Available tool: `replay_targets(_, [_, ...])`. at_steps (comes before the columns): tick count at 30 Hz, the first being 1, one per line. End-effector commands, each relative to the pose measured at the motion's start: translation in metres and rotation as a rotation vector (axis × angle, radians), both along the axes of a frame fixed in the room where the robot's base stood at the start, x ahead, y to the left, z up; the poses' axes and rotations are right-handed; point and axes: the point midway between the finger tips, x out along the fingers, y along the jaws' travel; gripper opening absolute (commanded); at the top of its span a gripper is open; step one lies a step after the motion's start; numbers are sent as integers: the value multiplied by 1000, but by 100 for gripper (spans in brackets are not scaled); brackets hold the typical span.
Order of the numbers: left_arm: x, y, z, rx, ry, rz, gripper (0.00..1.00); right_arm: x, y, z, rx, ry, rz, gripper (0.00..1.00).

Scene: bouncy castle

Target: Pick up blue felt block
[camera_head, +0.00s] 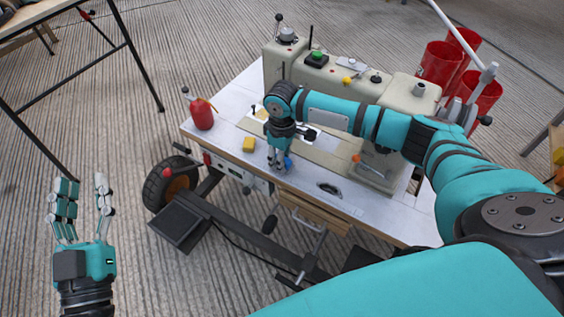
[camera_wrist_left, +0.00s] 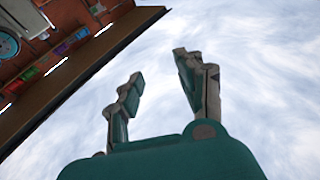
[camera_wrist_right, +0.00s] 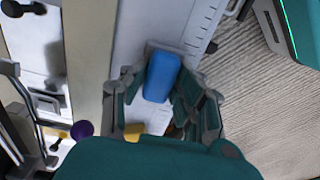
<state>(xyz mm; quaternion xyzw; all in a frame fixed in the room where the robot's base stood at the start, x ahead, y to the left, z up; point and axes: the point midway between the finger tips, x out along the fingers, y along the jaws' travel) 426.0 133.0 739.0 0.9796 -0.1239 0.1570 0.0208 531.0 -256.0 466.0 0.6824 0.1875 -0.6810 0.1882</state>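The blue felt block (camera_head: 288,163) is on the white table of the sewing machine, near its front edge. My right gripper (camera_head: 279,168) points down over it and partly hides it. In the right wrist view, the blue block (camera_wrist_right: 162,76) shows between the spread fingers (camera_wrist_right: 165,95), close to the fingertips. I cannot tell whether a finger touches it. My left gripper (camera_head: 82,182) is open and empty, raised at the far left, away from the table. Its spread fingers also show in the left wrist view (camera_wrist_left: 160,70).
A red bottle (camera_head: 201,114) stands at the table's left corner. The cream sewing machine (camera_head: 395,125) rises behind my right arm. Red containers (camera_head: 438,64) stand behind.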

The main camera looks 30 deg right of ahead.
Motion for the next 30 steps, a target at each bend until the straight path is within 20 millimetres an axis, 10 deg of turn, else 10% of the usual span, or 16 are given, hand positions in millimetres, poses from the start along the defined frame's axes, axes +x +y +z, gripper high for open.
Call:
replay_targets(17, [2, 0, -5, 10, 36, 2, 38, -1, 0, 3, -1, 4, 0, 0])
replay_targets(30, [-2, 14, -88, 133, 513, 32, 38, -6, 9, 38, 2, 5, 6, 0])
